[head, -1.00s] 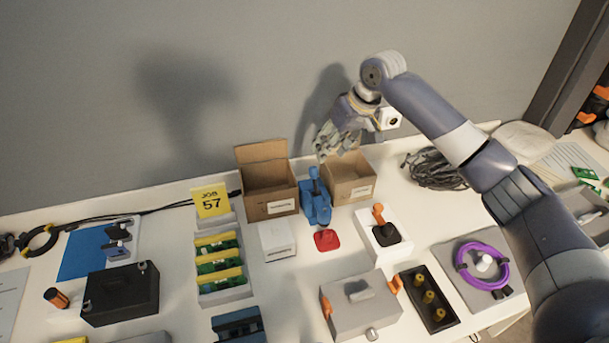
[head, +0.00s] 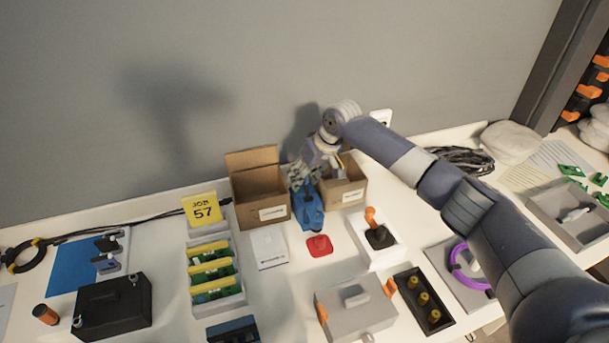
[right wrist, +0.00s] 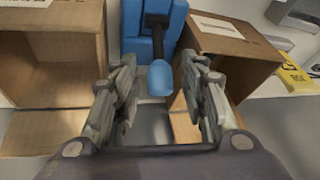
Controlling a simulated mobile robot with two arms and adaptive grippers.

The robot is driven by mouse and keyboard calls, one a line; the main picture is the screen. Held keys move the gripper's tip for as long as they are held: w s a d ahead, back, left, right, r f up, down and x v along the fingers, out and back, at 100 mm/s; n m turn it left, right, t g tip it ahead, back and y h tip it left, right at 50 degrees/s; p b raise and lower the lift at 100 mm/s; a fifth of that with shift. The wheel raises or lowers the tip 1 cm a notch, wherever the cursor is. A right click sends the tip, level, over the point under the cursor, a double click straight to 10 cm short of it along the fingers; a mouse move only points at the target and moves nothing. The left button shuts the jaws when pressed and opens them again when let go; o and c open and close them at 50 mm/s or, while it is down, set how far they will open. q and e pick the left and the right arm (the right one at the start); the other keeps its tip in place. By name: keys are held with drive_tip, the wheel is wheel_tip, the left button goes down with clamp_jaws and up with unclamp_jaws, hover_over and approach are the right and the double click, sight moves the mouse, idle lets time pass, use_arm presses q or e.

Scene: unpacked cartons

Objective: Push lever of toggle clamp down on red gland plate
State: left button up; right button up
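The blue toggle clamp (head: 308,212) stands on the white table between two open cardboard boxes. The red gland plate (head: 319,245) lies flat just in front of it; I cannot tell whether they touch. My right gripper (head: 300,176) is at the top of the clamp and hides its lever in the head view. In the right wrist view the clamp body (right wrist: 145,22) is ahead, and its lever, with a rounded blue tip (right wrist: 161,80), appears between the two spread fingers of my right gripper (right wrist: 157,70). Contact is not visible. My left gripper is not in view.
The left box (head: 262,208) and right box (head: 345,192) crowd both sides of the clamp. A small white carton (head: 269,247) lies left of the red plate. A joystick box (head: 375,252) stands to the right, and a grey case (head: 352,305) in front.

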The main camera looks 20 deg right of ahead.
clamp_jaws()
